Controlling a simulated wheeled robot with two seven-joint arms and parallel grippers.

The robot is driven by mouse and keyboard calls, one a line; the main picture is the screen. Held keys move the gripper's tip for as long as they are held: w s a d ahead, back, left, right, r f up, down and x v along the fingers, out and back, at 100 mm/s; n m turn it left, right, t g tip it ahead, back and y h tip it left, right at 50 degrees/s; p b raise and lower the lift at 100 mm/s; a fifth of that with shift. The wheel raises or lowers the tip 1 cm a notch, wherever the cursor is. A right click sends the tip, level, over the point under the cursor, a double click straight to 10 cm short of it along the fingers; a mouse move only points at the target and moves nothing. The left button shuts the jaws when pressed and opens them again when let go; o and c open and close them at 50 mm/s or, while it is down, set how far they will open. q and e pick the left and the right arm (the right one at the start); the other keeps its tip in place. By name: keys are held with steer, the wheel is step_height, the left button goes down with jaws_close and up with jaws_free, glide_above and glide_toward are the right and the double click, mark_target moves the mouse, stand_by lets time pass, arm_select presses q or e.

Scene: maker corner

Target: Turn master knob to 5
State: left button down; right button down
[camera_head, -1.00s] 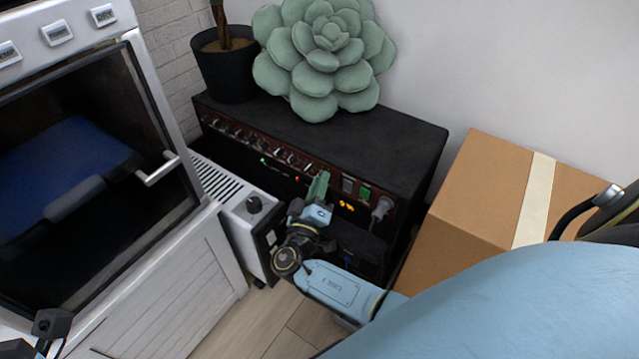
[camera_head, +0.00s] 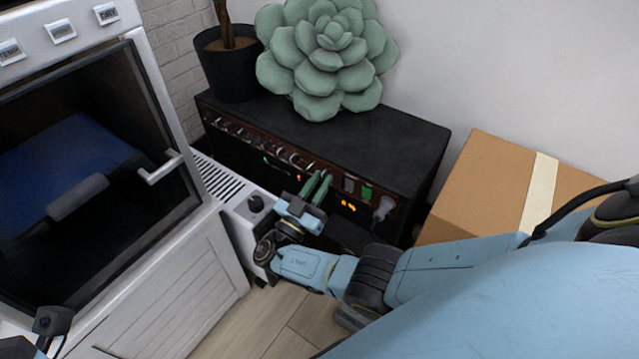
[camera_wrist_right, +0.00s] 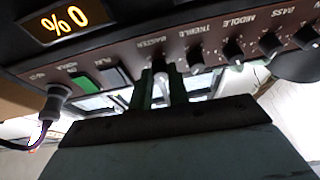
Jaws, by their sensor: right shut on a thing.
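The black amplifier (camera_head: 330,130) stands against the wall with a row of knobs along its brown front panel. In the right wrist view the panel appears upside down, and the master knob (camera_wrist_right: 160,69) is at the fingertips, under the MASTER label. My right gripper (camera_head: 319,178) reaches the panel, its two green fingers on either side of this knob. It is shut on the knob. The fingers partly hide the knob, and its pointer cannot be read. The orange display (camera_wrist_right: 68,20) seems to show a 0 and a percent sign. My left gripper's fingers are out of view.
The treble knob (camera_wrist_right: 195,62) is right beside the master knob in the wrist view. A green switch (camera_wrist_right: 84,83) and a plugged cable (camera_wrist_right: 53,101) are on the other side. A white heater (camera_head: 237,208), an oven (camera_head: 70,190) and a cardboard box (camera_head: 480,190) flank the amplifier.

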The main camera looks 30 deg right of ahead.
steer(key=shift+w+m+g+h, duration=0.1)
steer(key=shift+m+g+h, duration=0.2)
steer(key=shift+m+g, duration=0.85)
steer(key=shift+m+t, duration=0.25)
steer(key=shift+m, duration=0.5)
steer(key=c, duration=1.3)
jaws_free()
steer(key=shift+c, duration=0.2)
steer(key=shift+f, duration=0.1)
